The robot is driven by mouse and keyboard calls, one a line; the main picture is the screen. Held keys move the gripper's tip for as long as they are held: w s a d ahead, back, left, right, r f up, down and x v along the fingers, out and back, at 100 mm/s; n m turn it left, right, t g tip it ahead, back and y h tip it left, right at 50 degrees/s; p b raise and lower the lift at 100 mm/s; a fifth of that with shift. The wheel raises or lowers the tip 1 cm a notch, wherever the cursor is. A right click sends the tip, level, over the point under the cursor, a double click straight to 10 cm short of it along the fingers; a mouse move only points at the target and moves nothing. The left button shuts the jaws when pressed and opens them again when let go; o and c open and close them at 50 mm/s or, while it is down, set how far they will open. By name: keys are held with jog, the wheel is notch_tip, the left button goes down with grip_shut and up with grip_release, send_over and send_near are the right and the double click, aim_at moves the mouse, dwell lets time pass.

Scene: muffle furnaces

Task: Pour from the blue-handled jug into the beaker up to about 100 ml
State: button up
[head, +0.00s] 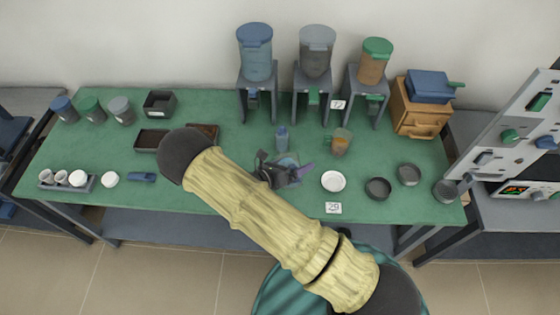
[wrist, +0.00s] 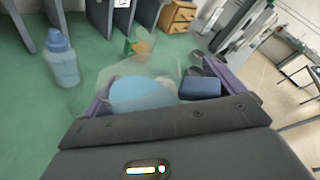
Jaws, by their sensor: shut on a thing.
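My gripper (head: 297,172) is low over the front middle of the green table, its purple fingers around a clear vessel. In the wrist view the fingers (wrist: 168,95) flank this clear jug (wrist: 125,72), which holds pale blue liquid (wrist: 142,93). Its blue handle (wrist: 200,88) is near the right finger. In the head view my gripper covers most of the jug (head: 291,158). I cannot tell whether its base touches the table. No separate beaker shows clearly; it may be hidden by my arm or gripper.
A white dish (head: 333,181) and dark bowls (head: 378,188) are to the right. Dispensers on stands (head: 314,90) and a wooden drawer box (head: 418,114) line the back.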

jog(key=shift+w+a+f+n+g+p, duration=0.1)
jog(key=shift+w+n+g+p, duration=0.2)
jog(key=shift+n+g+p, duration=0.45)
dwell(2.4)
jog(key=shift+w+a+f+n, duration=0.1)
jog(key=shift+w+f+n, duration=0.15)
jog(key=shift+n, duration=0.5)
dwell(2.7)
dwell(0.9)
jog(key=shift+s+r+m+t, duration=0.2)
jog(key=shift+s+m+t, duration=0.1)
jog(key=shift+m, duration=0.3)
